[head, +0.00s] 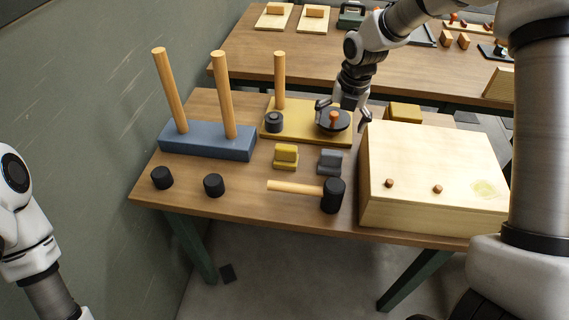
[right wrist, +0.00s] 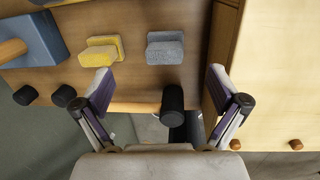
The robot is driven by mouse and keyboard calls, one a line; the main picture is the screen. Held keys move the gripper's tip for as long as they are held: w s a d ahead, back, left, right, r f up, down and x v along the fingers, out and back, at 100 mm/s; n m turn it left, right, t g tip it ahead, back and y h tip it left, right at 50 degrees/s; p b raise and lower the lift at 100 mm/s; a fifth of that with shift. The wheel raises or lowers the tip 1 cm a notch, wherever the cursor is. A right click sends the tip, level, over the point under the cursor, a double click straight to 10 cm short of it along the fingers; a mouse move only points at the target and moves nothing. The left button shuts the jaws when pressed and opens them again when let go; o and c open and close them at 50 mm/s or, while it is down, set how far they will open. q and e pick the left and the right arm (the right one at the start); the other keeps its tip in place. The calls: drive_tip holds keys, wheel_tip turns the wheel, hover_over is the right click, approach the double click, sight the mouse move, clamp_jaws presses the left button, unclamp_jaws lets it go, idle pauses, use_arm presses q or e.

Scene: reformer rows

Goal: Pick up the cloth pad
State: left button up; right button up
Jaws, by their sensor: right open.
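A small grey pad with a speckled, cloth-like face and a raised back part (head: 330,161) lies on the near table, just left of the pale wooden box. It also shows in the right wrist view (right wrist: 166,48), at upper middle, uncovered. A similar yellow pad (head: 286,156) lies to its left, also seen in the right wrist view (right wrist: 101,50). My right gripper (head: 343,112) is open and empty, fingers pointing down, above and behind the grey pad, near a black disc with a wooden knob (head: 333,119). My left gripper is out of view; only the left arm shows.
A mallet (head: 333,195) lies in front of the pads. The pale box (head: 432,172) fills the right side. A blue base (head: 207,141) with two tall pegs and a yellow board (head: 300,131) with a peg stand behind. Two black cylinders (head: 162,177) sit at front left.

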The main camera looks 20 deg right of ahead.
sight(331, 160)
drive_tip(key=shift+s+a+f+n+g+h, duration=0.1)
drive_tip(key=shift+a+f+n+g+h, duration=0.1)
drive_tip(key=shift+a+f, duration=0.35)
drive_tip(key=shift+s+a+f+n+g+h, duration=0.1)
drive_tip(key=shift+a+f+g, duration=0.15)
drive_tip(key=shift+a, duration=0.45)
drive_tip(key=shift+s+a+f+g+p, duration=0.1)
drive_tip(key=shift+s+f+g+p, duration=0.25)
drive_tip(key=shift+f, duration=0.45)
drive_tip(key=f, duration=0.1)
drive_tip(key=d+f, duration=0.1)
drive_tip(key=f, duration=0.1)
drive_tip(key=shift+s+d+f, duration=0.1)
drive_tip(key=shift+s+d, duration=0.05)
drive_tip(key=shift+d, duration=0.15)
drive_tip(key=f, duration=0.2)
drive_tip(key=f+p, duration=0.1)
drive_tip(key=f, duration=0.3)
drive_tip(key=shift+w+a, duration=0.15)
drive_tip(key=shift+w, duration=0.15)
drive_tip(key=shift+d+f, duration=0.2)
drive_tip(key=shift+a+r, duration=0.15)
drive_tip(key=c, duration=0.7)
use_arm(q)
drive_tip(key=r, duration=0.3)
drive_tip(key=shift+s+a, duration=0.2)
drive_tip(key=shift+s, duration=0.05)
use_arm(e)
drive_tip(key=c, duration=0.5)
